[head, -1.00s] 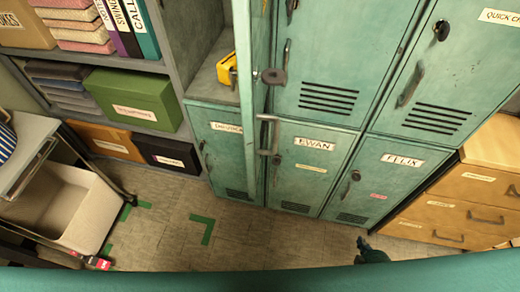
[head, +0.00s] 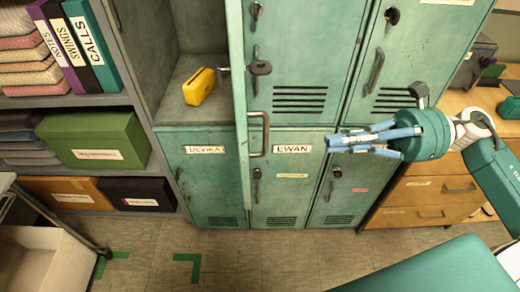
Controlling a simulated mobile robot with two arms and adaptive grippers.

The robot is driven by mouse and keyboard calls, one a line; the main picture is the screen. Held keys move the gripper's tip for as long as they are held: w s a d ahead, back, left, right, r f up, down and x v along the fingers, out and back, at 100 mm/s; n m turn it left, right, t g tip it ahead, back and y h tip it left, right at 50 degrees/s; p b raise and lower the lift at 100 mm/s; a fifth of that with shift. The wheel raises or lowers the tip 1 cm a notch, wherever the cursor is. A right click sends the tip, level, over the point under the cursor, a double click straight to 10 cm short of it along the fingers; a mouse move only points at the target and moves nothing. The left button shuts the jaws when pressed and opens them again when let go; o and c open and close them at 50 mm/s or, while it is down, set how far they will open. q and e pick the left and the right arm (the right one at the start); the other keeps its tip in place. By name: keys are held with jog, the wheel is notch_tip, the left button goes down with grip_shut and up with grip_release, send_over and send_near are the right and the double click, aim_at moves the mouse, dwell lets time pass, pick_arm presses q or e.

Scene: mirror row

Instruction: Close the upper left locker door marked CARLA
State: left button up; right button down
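The upper left locker (head: 190,22) stands open, with a yellow object (head: 199,87) on its floor. Its teal door (head: 239,60) is swung out toward me and shows almost edge-on. A key (head: 260,67) sticks out from the door's lock and a bar handle (head: 258,135) is below it. The name CARLA is not readable from here. My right gripper (head: 332,144) points left, to the right of the door and in front of the lockers, apart from the door handle. I see nothing held in it, but its opening is unclear. My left gripper is out of view.
Closed lockers stand right of and below the open one, including DEVIKA (head: 205,175) and EWAN (head: 290,170). A shelf with a green box (head: 95,140) is at left, wooden drawers (head: 430,190) at right. A pale bin (head: 45,262) is at lower left. The floor ahead is mostly clear.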

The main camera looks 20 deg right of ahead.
jog(key=p, duration=0.5)
send_over(266, 148)
jog(key=s, duration=0.4)
jog(key=shift+s+a+p, duration=0.1)
jog(key=shift+a+p, duration=0.2)
jog(key=shift+a, duration=0.35)
